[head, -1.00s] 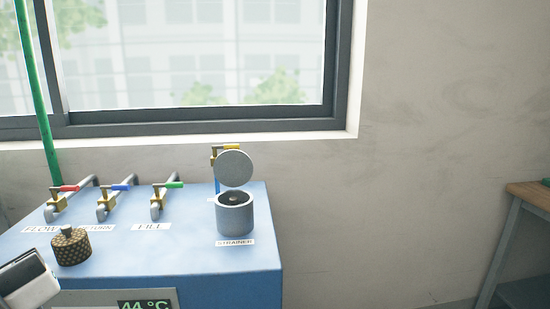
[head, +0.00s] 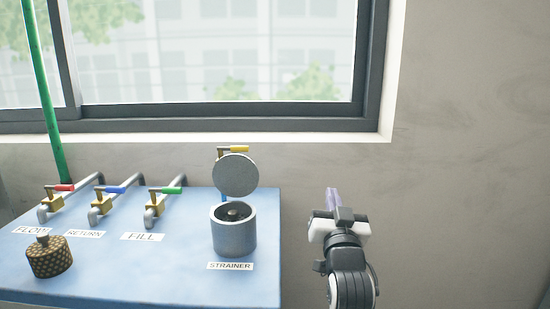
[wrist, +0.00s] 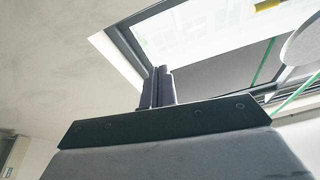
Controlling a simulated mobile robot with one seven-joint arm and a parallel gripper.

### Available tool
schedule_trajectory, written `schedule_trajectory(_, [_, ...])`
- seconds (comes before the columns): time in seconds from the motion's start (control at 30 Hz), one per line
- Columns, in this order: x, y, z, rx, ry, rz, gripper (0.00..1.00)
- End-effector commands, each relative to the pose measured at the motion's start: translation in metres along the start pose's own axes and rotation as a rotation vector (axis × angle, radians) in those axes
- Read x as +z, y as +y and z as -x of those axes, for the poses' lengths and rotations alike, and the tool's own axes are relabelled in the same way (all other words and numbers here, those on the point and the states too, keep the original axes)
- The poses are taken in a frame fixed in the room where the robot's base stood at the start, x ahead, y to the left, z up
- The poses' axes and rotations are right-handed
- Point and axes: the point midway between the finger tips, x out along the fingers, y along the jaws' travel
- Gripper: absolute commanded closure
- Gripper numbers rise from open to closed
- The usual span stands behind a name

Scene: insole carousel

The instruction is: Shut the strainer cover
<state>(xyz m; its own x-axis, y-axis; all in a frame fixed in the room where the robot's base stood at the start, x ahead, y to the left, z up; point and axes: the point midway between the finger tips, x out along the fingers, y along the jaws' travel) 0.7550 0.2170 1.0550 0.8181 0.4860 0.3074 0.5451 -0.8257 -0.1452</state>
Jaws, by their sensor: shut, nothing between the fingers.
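The strainer (head: 234,232) is a grey metal cup on the blue machine top, above a "STRAINER" label, with a small knob-like part showing inside. Its round grey cover (head: 236,174) stands open, raised above the back of the cup. My gripper (head: 333,198) is to the right of the strainer, past the machine's right edge, apart from the cover and pointing up. Its fingers are together and empty. In the wrist view my gripper's fingers (wrist: 158,88) show closed, and part of a pale disc, apparently the cover (wrist: 303,45), shows at the right edge.
Three pipe valves with red (head: 64,188), blue (head: 114,190) and green (head: 166,190) handles stand on the machine's left. A yellow-handled valve (head: 238,149) is behind the cover. A perforated brown cylinder (head: 49,256) sits at front left. The window and wall are behind.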

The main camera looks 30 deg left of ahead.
Motion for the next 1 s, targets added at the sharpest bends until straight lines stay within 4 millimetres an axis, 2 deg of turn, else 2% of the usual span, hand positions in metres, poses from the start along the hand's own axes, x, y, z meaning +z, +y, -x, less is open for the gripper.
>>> schedule_trajectory(0.03, [0.006, -0.008, -0.017, -0.052, -0.046, -0.085, 1.0])
schedule_trajectory(0.2, [0.031, -0.03, -0.06, -0.208, -0.261, -0.42, 1.0])
schedule_trajectory(0.3, [0.037, -0.047, -0.08, -0.302, -0.423, -0.641, 1.0])
schedule_trajectory(0.4, [0.034, -0.065, -0.092, -0.396, -0.607, -0.865, 1.0])
schedule_trajectory(0.6, [0.002, -0.09, -0.095, -0.543, -0.956, -1.219, 1.0])
schedule_trajectory(0.7, [-0.015, -0.096, -0.091, -0.592, -1.078, -1.323, 1.0])
schedule_trajectory(0.83, [-0.028, -0.099, -0.088, -0.626, -1.164, -1.39, 1.0])
schedule_trajectory(1.0, [-0.029, -0.11, -0.091, -0.634, -1.184, -1.405, 1.0])
